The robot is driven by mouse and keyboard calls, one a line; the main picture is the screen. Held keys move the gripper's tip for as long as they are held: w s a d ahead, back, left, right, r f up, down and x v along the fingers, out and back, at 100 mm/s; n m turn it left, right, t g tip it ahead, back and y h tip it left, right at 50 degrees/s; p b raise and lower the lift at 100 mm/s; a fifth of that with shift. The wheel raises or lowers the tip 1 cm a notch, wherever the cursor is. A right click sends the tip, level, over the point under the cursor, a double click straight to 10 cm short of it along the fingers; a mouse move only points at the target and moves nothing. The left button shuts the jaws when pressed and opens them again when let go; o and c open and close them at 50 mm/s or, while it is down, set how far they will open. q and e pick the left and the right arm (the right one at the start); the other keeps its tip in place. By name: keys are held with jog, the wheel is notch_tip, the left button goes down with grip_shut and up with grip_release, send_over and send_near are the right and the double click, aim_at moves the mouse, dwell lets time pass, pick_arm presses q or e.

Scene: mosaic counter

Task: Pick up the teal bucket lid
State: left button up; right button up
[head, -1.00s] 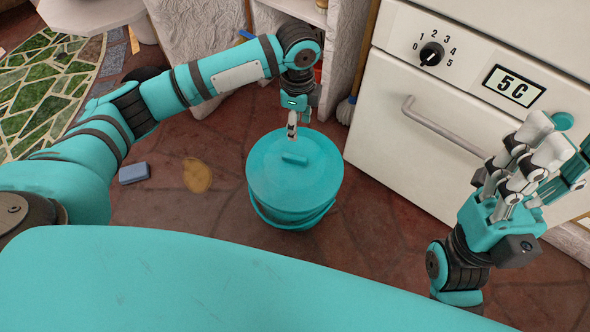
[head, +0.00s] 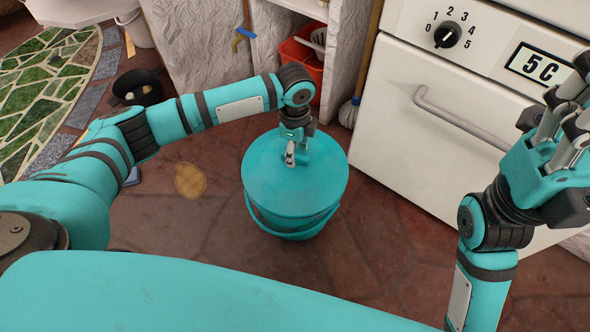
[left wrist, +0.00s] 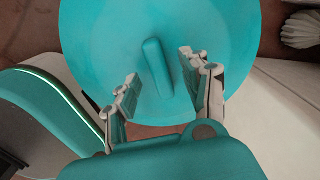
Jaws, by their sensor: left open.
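The teal bucket lid (head: 285,190) is round and sits on top of the teal bucket (head: 300,230) on the floor, with the bucket's handle hanging down at the front. In the left wrist view the lid (left wrist: 105,45) has a raised bar handle (left wrist: 157,67) at its middle. My left gripper (head: 290,158) is over the lid; in the left wrist view its open fingers (left wrist: 160,85) stand on either side of the bar handle, with gaps to it. Whether the fingertips touch the lid cannot be told. My right gripper (head: 560,120) is at the right edge, partly cut off, away from the lid.
A white oven (head: 440,130) with a handle stands to the right of the bucket. Behind it is a shelf with a red container (head: 300,62). A black pot (head: 138,88) and a tan round patch (head: 190,181) are on the floor at left. The floor in front is clear.

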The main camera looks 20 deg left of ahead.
pick_arm(q)
jog(key=shift+f, duration=0.7)
jog(key=shift+c, duration=0.4)
grip_shut()
